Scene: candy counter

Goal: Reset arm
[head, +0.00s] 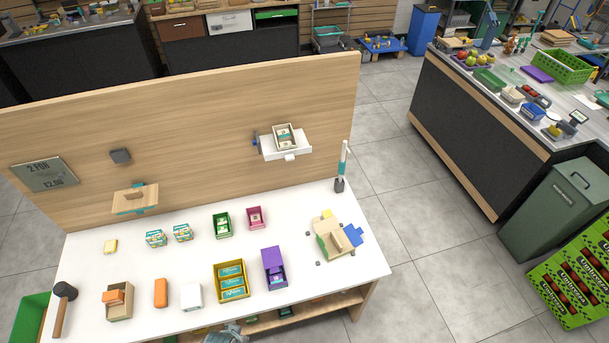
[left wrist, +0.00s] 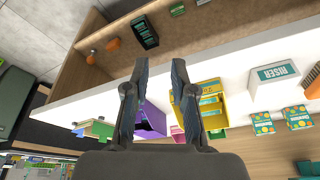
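My left gripper (left wrist: 158,68) shows in the left wrist view with its two dark fingers apart and nothing between them. It is in front of the counter's front edge. A grey gripper part (head: 228,335), probably of the same gripper, shows at the bottom edge of the head view, mostly cut off. The white counter (head: 140,262) carries a yellow box (head: 231,266) of teal packs and a purple box (head: 275,254). Both boxes also show beyond the fingers in the left wrist view. My right gripper is in neither view.
A hammer (head: 62,305) lies at the counter's left. An orange block (head: 161,292), a white block (head: 191,296) and a wooden box (head: 119,311) stand near the front. A lower shelf (head: 325,305) runs under the top. Open floor (head: 440,290) lies to the right.

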